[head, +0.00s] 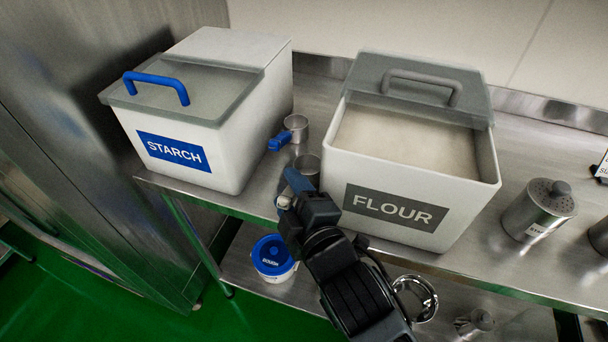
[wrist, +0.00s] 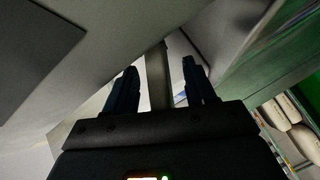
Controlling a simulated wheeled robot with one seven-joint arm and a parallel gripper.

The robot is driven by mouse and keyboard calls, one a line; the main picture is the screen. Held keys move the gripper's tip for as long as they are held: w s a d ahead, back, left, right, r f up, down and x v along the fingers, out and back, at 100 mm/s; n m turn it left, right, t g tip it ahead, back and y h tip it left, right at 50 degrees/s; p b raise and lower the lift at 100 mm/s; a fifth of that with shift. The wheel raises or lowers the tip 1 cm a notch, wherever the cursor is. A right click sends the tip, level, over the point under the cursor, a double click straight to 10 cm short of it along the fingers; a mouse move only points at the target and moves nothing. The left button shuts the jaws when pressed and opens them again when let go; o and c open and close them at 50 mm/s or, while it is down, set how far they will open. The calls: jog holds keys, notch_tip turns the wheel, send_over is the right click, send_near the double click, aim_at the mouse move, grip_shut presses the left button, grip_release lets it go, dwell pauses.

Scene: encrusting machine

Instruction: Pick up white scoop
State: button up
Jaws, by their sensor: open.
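My gripper (head: 291,190) is over the shelf's front edge, between the starch and flour bins. A metal scoop cup (head: 307,164) stands just beyond its fingers. A small whitish piece (head: 284,202) shows beside the fingers; it may be the end of this scoop's handle, and the rest is hidden. In the wrist view my gripper (wrist: 160,70) is open, with a pale grey bar (wrist: 157,82) between its fingers, apparently the handle. I cannot tell whether they touch. A second metal scoop (head: 296,126) with a blue handle (head: 280,141) stands farther back.
The starch bin (head: 218,155) stands left and the flour bin (head: 346,166) close on the right, leaving a narrow gap. A metal shaker (head: 537,211) stands farther right. A blue-lidded tub (head: 272,256) is on the lower shelf. A metal cabinet (head: 90,110) is at left.

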jog(key=shift+w, duration=0.15)
grip_shut()
dwell(0.4)
jog(key=shift+r, duration=0.1)
notch_tip(320, 180, up, 28)
jog(key=p, duration=0.1)
dwell(0.5)
jog(key=c, duration=0.6)
grip_release()
grip_shut()
